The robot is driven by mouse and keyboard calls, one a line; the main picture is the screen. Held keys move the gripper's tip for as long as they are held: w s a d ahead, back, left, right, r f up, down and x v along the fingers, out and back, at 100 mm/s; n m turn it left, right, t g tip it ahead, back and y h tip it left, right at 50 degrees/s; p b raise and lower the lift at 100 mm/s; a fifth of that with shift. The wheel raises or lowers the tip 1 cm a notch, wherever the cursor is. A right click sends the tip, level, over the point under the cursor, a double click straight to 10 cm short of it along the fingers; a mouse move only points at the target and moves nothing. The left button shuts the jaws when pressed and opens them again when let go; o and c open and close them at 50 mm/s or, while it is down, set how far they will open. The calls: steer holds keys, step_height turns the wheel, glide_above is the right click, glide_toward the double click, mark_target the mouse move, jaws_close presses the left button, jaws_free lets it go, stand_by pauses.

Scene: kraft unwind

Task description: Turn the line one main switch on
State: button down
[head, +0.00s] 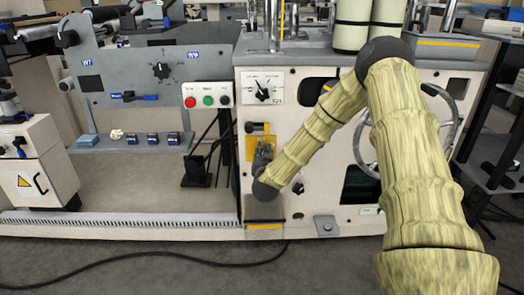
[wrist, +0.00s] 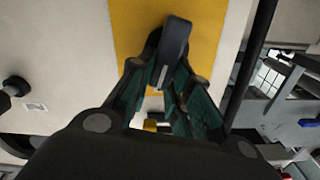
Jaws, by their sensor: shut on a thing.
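A dark switch handle (wrist: 174,48) stands out from a yellow plate (wrist: 210,25) in the wrist view. My gripper (wrist: 165,80) is shut on this handle, with its green-padded fingers on both sides of it. In the head view the yellow plate (head: 249,147) is on the front of the pale machine cabinet, left of my arm. My gripper (head: 263,157) covers much of the plate there, and the handle is largely hidden. I cannot read a label naming the switch or its on and off positions.
Above the plate is a white panel with a rotary selector (head: 263,89). Left of it are red, green and black buttons (head: 208,100). A handwheel (head: 440,115) is behind my arm. A black cable (head: 150,256) lies on the open floor in front.

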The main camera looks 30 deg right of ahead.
steer(key=shift+s+d+f+m+b, duration=0.2)
steer(key=shift+d+f+m+b, duration=0.2)
steer(key=shift+m, duration=2.05)
steer(key=shift+s+d+f+m+b, duration=0.2)
steer(key=shift+f+m, duration=0.3)
steer(key=shift+m, duration=2)
steer(key=shift+s+d+f+m+b, duration=0.15)
steer(key=shift+d+f+m+b, duration=0.25)
steer(key=shift+m, duration=2.05)
steer(key=shift+a, duration=0.1)
steer(key=c, duration=1.3)
jaws_free()
steer(key=shift+s+a, duration=0.1)
steer(key=v, duration=1.1)
steer(key=shift+s+a, duration=0.3)
